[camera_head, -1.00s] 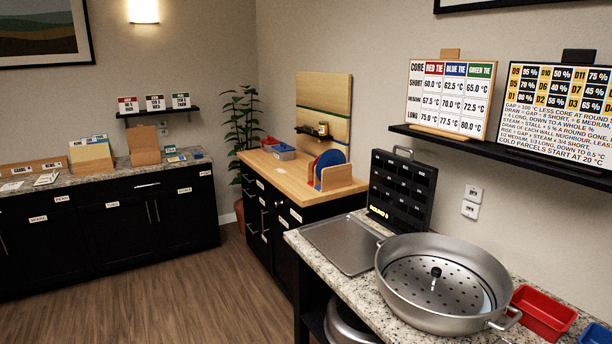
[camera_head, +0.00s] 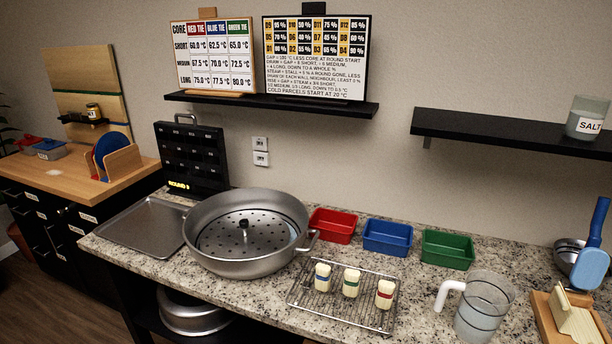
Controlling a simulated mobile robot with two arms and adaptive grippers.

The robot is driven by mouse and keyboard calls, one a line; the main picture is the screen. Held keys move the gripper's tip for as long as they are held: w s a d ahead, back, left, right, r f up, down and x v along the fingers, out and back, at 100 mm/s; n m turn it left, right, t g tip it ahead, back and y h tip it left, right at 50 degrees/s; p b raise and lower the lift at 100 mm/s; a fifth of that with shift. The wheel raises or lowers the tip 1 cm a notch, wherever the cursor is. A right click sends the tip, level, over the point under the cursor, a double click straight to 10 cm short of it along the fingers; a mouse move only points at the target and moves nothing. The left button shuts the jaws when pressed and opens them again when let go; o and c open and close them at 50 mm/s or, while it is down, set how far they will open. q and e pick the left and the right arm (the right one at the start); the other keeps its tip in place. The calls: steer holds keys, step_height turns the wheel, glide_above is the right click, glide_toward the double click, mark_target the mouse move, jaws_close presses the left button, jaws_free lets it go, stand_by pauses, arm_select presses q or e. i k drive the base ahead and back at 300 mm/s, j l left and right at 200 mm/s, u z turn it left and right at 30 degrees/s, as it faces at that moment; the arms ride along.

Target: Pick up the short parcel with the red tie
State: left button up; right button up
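Three small cream parcels stand on a wire rack (camera_head: 330,306) on the granite counter. The one at the right has a red tie (camera_head: 384,294). The middle one has a green tie (camera_head: 351,283), and the left one has a blue tie (camera_head: 322,277). All three look similar in height; I cannot tell which length each one is. Neither of my grippers shows in the head view.
A wide steel pot with a perforated plate (camera_head: 207,252) stands left of the rack, with a metal tray (camera_head: 140,228) beyond it. Red (camera_head: 333,226), blue (camera_head: 387,237) and green (camera_head: 447,249) bins line the back. A jug (camera_head: 484,306) stands right of the rack.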

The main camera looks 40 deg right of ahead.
mark_target(385, 293)
steer(key=z, duration=1.75)
